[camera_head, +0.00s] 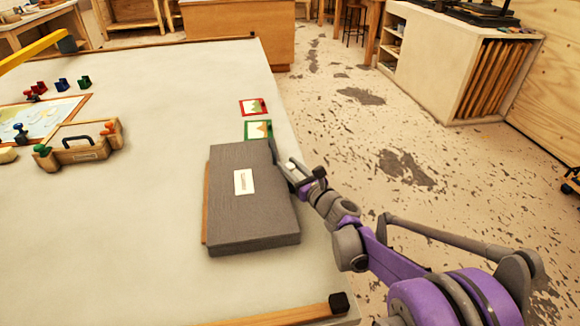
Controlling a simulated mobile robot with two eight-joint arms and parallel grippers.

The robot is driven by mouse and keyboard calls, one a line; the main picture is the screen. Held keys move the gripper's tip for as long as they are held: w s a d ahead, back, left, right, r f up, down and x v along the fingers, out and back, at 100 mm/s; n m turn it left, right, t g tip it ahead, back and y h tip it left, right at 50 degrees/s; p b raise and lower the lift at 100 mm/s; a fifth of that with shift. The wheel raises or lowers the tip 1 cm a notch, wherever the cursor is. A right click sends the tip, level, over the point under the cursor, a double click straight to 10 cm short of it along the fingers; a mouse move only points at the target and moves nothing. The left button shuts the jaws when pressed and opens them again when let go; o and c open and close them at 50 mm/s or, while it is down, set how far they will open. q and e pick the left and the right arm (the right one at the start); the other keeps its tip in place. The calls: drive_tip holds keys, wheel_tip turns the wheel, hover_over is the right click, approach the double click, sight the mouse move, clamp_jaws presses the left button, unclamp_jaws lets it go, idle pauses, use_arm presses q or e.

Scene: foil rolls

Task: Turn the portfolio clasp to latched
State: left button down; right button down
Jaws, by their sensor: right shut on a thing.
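The grey portfolio (228,205) lies flat near the right side of the table, with a pale label (243,182) on its cover. A tan edge shows along its left side. My right gripper (283,163) is at the portfolio's far right corner and is shut on the portfolio clasp there. The fingers hide the clasp, so I cannot tell how it is turned. My left gripper is not in view.
Two small framed cards, red (253,106) and green (257,130), lie just beyond the portfolio. A handled wooden case (80,145) and a map board (30,118) are at the left. The table (150,270) is clear around the portfolio's left and front.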

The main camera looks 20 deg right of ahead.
drive_tip(key=shift+n+y, duration=0.3)
drive_tip(key=shift+y, duration=0.1)
drive_tip(key=n+g+y, duration=0.1)
drive_tip(key=n+y, duration=0.1)
drive_tip(key=y, duration=0.2)
drive_tip(key=shift+d+n+p, duration=0.1)
drive_tip(key=shift+n+p, duration=0.25)
drive_tip(key=shift+n, duration=0.05)
drive_tip(key=n+g+y+p, duration=0.1)
drive_tip(key=n+g+y, duration=0.3)
drive_tip(key=y, duration=0.1)
drive_tip(key=shift+g+y, duration=0.3)
drive_tip(key=shift+y, duration=0.1)
drive_tip(key=n+g+y+p, duration=0.1)
drive_tip(key=n+g+y, duration=0.2)
drive_tip(key=n+g, duration=0.1)
drive_tip(key=shift+g, duration=0.3)
drive_tip(key=shift+n+g+y+p, duration=0.75)
drive_tip(key=shift+n+g, duration=0.95)
drive_tip(key=shift+g, duration=1.2)
drive_tip(key=c, duration=0.6)
unclamp_jaws()
drive_tip(key=shift+o, duration=0.2)
